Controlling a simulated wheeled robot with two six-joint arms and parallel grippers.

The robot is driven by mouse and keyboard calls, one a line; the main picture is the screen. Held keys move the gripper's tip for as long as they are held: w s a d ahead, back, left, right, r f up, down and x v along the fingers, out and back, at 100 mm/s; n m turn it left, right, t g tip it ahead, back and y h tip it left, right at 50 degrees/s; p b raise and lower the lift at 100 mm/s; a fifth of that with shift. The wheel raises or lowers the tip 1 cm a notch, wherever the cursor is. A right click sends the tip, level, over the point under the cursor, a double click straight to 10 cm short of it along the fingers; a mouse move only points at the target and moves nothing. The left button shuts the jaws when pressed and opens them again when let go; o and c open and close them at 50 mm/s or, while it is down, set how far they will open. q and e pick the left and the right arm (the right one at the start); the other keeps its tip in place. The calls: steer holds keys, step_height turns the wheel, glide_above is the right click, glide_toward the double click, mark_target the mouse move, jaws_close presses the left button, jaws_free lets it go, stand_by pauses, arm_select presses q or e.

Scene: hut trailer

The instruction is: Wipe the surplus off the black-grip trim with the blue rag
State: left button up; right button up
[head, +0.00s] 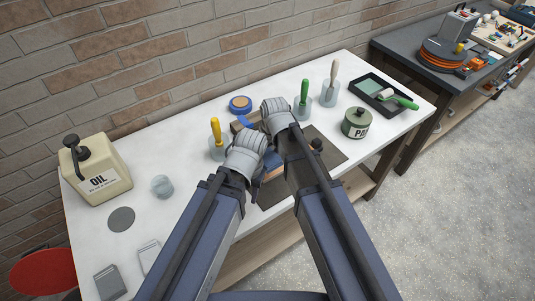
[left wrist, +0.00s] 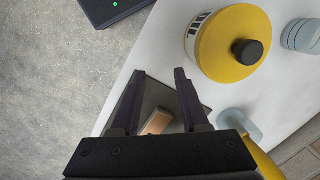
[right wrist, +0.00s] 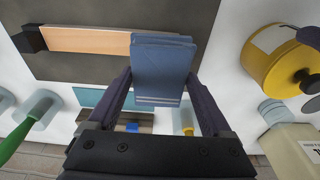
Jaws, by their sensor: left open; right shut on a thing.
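The wooden trim (right wrist: 90,40) lies on a dark mat, with its black grip (right wrist: 28,40) at the left end in the right wrist view. The black grip also shows in the head view (head: 317,144). My right gripper (right wrist: 160,78) is shut on the folded blue rag (right wrist: 163,62), which overlaps the trim's right end; I cannot tell whether they touch. My left gripper (left wrist: 160,73) is open and empty, above the mat's edge, with part of the wood (left wrist: 157,122) seen beyond its fingers. My arms hide much of the trim in the head view. No surplus is clearly visible.
A yellow tin (left wrist: 232,42) stands close by the mat. A teal strip (right wrist: 92,96) lies behind the trim. Brushes in cups, blue tape (head: 240,104), a green tin (head: 357,123) and a roller tray (head: 372,83) stand around. An oil can (head: 96,169) is at left.

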arm_select(q)
step_height(320, 180, down, 6)
steer(key=b, duration=0.5)
steer(key=shift+f, duration=0.15)
arm_select(e)
step_height(320, 180, down, 6)
steer(key=shift+f, duration=0.15)
arm_select(q)
steer(key=shift+f, duration=0.15)
arm_select(e)
steer(key=shift+f, duration=0.15)
